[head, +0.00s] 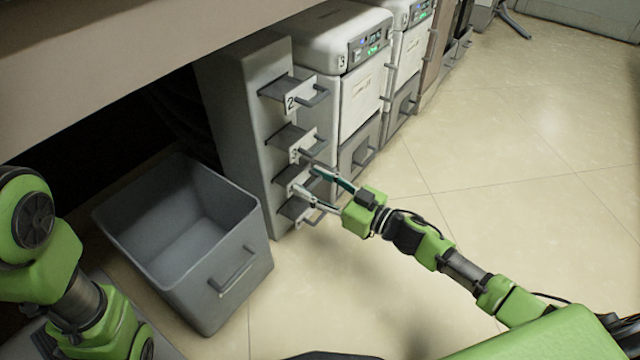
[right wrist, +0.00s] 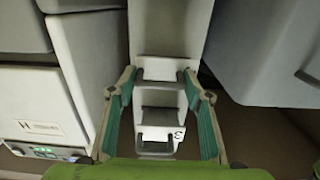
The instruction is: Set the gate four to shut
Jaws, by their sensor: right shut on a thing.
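The tall grey rack column (head: 237,105) has several dark gate plates with bar handles sticking out of its front, one above another. The top gate (head: 285,88) is labelled 2, and the label 3 (right wrist: 178,135) shows in the right wrist view. My right gripper (head: 309,181) is at the third gate from the top (head: 288,173), shut on its handle (right wrist: 160,76). The fingers stand at either end of this handle in the right wrist view. The gripper partly hides this gate and the bottom gate (head: 292,208); their numbers are unreadable. My left gripper is out of view.
An empty grey bin (head: 240,285) with a handle stands on the floor left of the rack. White machines with lit panels (head: 368,48) and grey drawers (head: 355,155) line up beyond it. A tabletop (head: 130,50) overhangs at upper left. The floor to the right is clear.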

